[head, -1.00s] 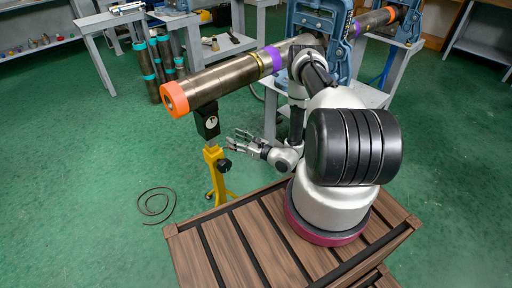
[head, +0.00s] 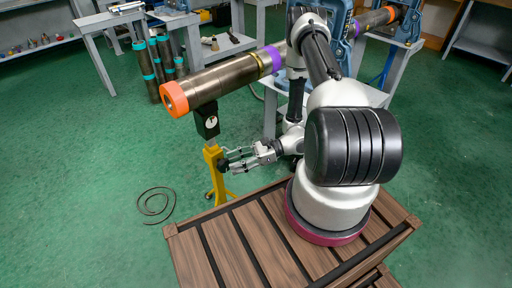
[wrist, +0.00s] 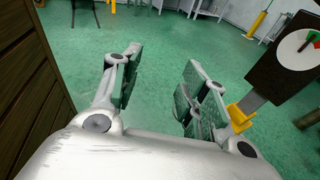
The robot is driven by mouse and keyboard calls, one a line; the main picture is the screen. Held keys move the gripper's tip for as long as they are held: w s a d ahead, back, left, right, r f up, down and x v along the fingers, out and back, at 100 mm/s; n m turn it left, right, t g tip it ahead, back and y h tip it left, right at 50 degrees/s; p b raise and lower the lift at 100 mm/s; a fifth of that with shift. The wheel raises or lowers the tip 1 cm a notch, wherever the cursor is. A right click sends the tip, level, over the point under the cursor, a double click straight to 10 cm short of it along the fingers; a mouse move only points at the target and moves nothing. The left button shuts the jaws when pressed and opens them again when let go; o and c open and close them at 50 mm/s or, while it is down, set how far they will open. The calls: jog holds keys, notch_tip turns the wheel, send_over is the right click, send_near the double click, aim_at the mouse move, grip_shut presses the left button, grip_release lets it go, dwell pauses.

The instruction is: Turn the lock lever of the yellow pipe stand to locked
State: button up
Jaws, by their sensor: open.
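The yellow pipe stand (head: 216,178) stands left of my wooden-topped base. It has a black head (head: 207,121) with a small round white dial, under the pipe's orange-capped end. My gripper (head: 230,159) is open, low beside the post, fingers pointing left. In the wrist view, only green floor shows between the fingers (wrist: 158,84). The black head with its dial (wrist: 298,48), marked green and red with a dark pointer, is at upper right, right of the fingers.
The long steel pipe (head: 228,78) runs from the stand to blue vises (head: 318,18) on grey tables behind. Short pipes (head: 160,68) stand at back left. A coiled cable (head: 155,203) lies on the floor.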

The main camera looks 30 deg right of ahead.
jog(key=s+d+r+n+g+h, duration=0.3)
jog(key=s+r+n+g, duration=0.3)
jog(key=r, duration=0.5)
jog(key=shift+s+d+n+g, duration=0.4)
jog(key=shift+d+n+g, duration=0.25)
jog(key=shift+n, duration=0.35)
jog(key=s+d+r+n+g+h, duration=0.1)
jog(key=s+d+r+n+h, duration=0.25)
jog(key=r, duration=0.25)
jog(key=s+d+r+n+h, duration=0.2)
jog(key=d+r+n+h, duration=0.2)
jog(key=d+r, duration=0.15)
jog(key=s+r+n+t+h, duration=0.3)
jog(key=r+t, duration=0.6)
jog(key=r, duration=1.1)
jog(key=n+h, duration=0.2)
jog(key=n, duration=0.1)
jog(key=shift+s+a+r, duration=0.15)
jog(key=shift+r, duration=0.15)
